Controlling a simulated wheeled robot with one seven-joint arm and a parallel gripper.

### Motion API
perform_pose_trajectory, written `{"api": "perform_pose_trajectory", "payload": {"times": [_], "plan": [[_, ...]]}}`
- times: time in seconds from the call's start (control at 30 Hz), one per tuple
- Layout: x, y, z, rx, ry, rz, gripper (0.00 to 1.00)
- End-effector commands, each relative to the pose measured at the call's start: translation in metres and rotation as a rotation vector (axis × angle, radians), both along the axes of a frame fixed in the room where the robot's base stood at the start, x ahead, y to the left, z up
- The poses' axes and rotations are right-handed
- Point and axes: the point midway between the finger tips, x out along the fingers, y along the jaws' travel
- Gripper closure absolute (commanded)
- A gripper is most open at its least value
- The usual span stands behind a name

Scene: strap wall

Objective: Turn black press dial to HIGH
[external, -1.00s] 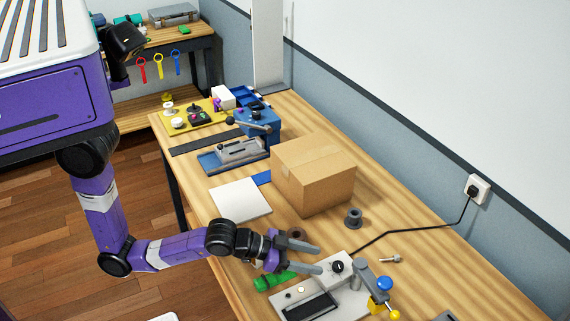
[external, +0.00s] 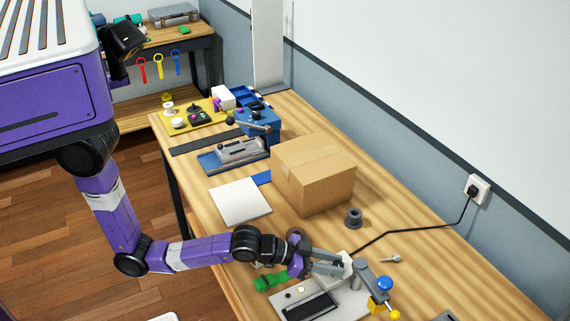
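The press is a pale grey base (external: 338,304) with a dark rectangular plate (external: 308,306), at the bottom of the external view. A post with a blue knob (external: 384,283) and a yellow tip stands at its right. My gripper (external: 345,265) is over the back of the base, where the black dial is. Its grey fingers point right and hide the dial. I cannot tell whether they touch it or are closed around it. The dial's setting cannot be read.
A green object (external: 271,282) lies at the base's left, below my gripper. A cardboard box (external: 313,175) stands behind, with a grey spool-like part (external: 353,218) beside it. A black cable (external: 415,231) runs to the wall socket (external: 477,189). A small bolt (external: 391,259) lies right of the press.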

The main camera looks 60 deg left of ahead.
Motion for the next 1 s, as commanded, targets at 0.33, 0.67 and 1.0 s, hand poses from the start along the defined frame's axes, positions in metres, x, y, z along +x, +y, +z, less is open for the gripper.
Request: {"api": "perform_pose_trajectory", "payload": {"times": [0.33, 0.67, 1.0], "plan": [[0.0005, 0.0011, 0.0006, 0.004, 0.006, -0.035, 1.0], [0.0005, 0.0011, -0.0001, 0.001, 0.002, -0.113, 1.0], [0.0005, 0.001, -0.0002, 0.0, 0.0, -0.113, 0.57]]}}
